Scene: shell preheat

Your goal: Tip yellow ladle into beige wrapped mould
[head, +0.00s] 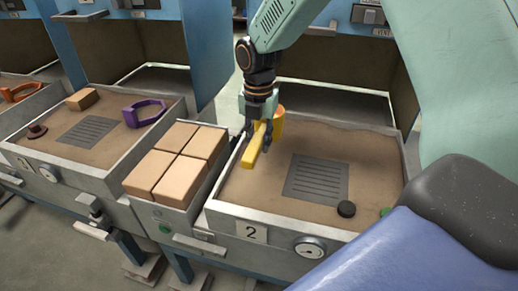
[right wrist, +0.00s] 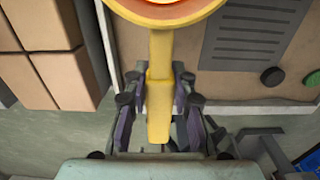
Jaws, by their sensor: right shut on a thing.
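The yellow ladle (head: 255,148) is in my right gripper (head: 258,132), above the left part of the sand tray marked 2. Its straight handle points towards the camera, and its cup (head: 280,121) is partly behind the gripper. In the right wrist view, the ladle's handle (right wrist: 160,100) runs between the fingers of my right gripper (right wrist: 159,98), and the cup (right wrist: 165,10) is cut off by the top edge. What the cup holds is hidden. I cannot make out a beige wrapped mould in either view. My left gripper is not in view.
The sand tray (head: 235,211) has a grey slotted plate (head: 316,180) and a dark round knob (head: 346,209). A bin with several beige blocks (head: 163,172) stands left of it. Another sand tray (head: 93,174) holds a purple ring-like tool (head: 144,112) and a tan block (head: 82,98).

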